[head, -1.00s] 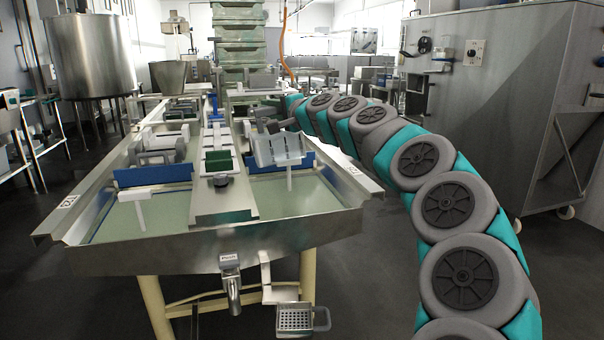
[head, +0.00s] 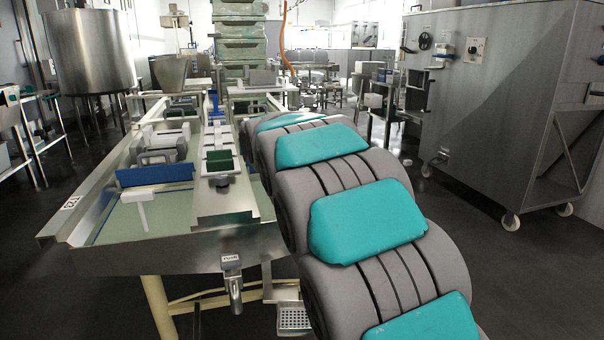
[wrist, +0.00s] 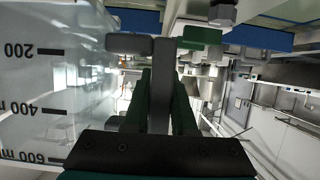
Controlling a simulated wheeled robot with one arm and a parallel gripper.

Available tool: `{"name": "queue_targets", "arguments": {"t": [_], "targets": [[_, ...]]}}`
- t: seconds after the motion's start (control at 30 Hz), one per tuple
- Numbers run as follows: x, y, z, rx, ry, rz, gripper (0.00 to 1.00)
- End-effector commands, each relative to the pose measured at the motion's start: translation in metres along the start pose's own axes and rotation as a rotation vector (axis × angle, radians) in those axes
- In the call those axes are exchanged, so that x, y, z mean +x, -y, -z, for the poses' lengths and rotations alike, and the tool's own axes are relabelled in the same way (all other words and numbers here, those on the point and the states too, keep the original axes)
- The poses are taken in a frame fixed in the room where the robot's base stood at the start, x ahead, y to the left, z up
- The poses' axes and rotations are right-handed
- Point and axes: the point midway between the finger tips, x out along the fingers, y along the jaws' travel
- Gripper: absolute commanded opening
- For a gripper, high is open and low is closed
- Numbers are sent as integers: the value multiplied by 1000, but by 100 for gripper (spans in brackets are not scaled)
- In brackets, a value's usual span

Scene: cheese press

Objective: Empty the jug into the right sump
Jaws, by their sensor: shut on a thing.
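The jug (wrist: 35,90) is clear plastic with black volume marks. It fills the left of the wrist view, where its numbers appear upside down. My gripper (wrist: 160,105) is shut on the jug's dark grey handle (wrist: 161,75), which stands between the dark green fingers. In the head view my arm hides the jug and the gripper. The right sump (head: 264,200) is almost wholly hidden behind my arm; only a green sliver shows beside the central channel. I cannot tell the jug's exact tilt, whether liquid is in it or whether any is flowing.
The left sump (head: 175,215) has a green floor, a white T-shaped piece (head: 139,202) and a blue divider (head: 155,174). A green block (head: 219,160) sits on the central channel (head: 222,200). A large steel cabinet (head: 490,110) stands at right, with open floor before it.

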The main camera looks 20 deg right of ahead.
Motion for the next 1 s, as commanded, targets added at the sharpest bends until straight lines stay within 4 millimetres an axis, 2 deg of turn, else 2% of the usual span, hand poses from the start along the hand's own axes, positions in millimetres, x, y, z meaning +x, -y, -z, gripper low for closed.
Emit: {"name": "queue_targets", "arguments": {"t": [0.33, 0.8, 1.0], "targets": [[-1, 0, 2, 2, -2, 1, 0], [-11, 0, 26, 4, 1, 1, 0], [-12, 0, 28, 4, 0, 1, 0]]}}
